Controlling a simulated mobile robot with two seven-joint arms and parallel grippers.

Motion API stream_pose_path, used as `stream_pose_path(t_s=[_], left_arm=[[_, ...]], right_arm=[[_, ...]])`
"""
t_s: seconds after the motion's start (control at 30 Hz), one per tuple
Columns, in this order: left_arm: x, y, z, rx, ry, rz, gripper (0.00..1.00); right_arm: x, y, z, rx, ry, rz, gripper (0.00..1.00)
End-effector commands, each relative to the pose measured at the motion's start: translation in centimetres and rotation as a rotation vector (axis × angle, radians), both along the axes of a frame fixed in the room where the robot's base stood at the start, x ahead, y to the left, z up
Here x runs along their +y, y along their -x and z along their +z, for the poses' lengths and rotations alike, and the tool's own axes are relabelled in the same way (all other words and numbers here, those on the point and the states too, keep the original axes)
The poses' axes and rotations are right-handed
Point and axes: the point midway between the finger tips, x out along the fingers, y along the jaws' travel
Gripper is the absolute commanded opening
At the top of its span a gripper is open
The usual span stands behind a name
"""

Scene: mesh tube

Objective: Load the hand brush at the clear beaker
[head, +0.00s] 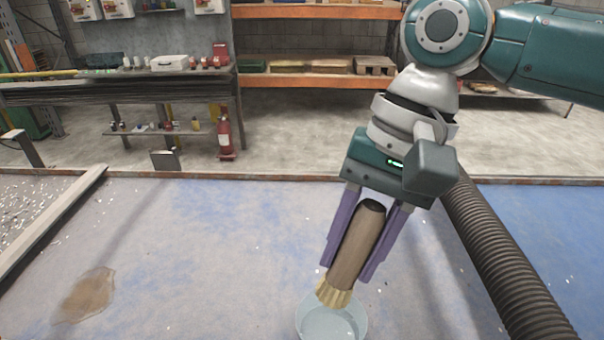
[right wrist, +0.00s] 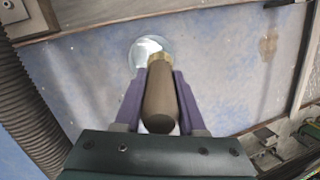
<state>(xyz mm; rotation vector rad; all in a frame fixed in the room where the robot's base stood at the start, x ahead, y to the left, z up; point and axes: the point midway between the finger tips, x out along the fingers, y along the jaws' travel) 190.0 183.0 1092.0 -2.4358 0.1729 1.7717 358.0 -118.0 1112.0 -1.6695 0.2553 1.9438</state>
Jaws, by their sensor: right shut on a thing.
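The hand brush has a brown handle and pale bristles. My right gripper (head: 352,268) is shut on the hand brush (head: 357,245), one purple finger on each side of the handle. The brush is tilted, bristles down and toward the lower left. The clear beaker (head: 332,322) stands on the blue table at the bottom of the head view, partly cut off. The bristles overlap its far rim in the picture; I cannot tell whether they touch it. The right wrist view shows the brush (right wrist: 160,100) with its bristle end at the beaker (right wrist: 146,48). My left gripper is out of view.
A ribbed dark hose (head: 505,260) runs along the right of the blue table (head: 220,230). A brown stain (head: 88,294) lies at the left, near a raised pale strip (head: 50,225). The table's middle left is clear. Shelves and a red extinguisher (head: 224,138) stand beyond.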

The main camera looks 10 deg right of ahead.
Motion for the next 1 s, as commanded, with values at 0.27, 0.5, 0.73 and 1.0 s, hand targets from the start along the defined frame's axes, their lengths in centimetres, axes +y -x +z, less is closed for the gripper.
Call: stream_pose_path(t_s=[0.27,0.5,0.73,1.0], left_arm=[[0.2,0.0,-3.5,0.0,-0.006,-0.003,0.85],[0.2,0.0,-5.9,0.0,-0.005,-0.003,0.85],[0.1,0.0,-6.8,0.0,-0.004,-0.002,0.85],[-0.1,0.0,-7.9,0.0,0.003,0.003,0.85]], right_arm=[[0.0,0.0,-2.8,0.0,0.001,0.002,0.0],[0.0,0.0,-4.7,-0.001,0.001,0.002,0.0],[0.0,0.1,-7.1,0.002,0.0,0.001,0.0],[0.1,0.0,-9.4,0.001,-0.002,0.002,0.0]])
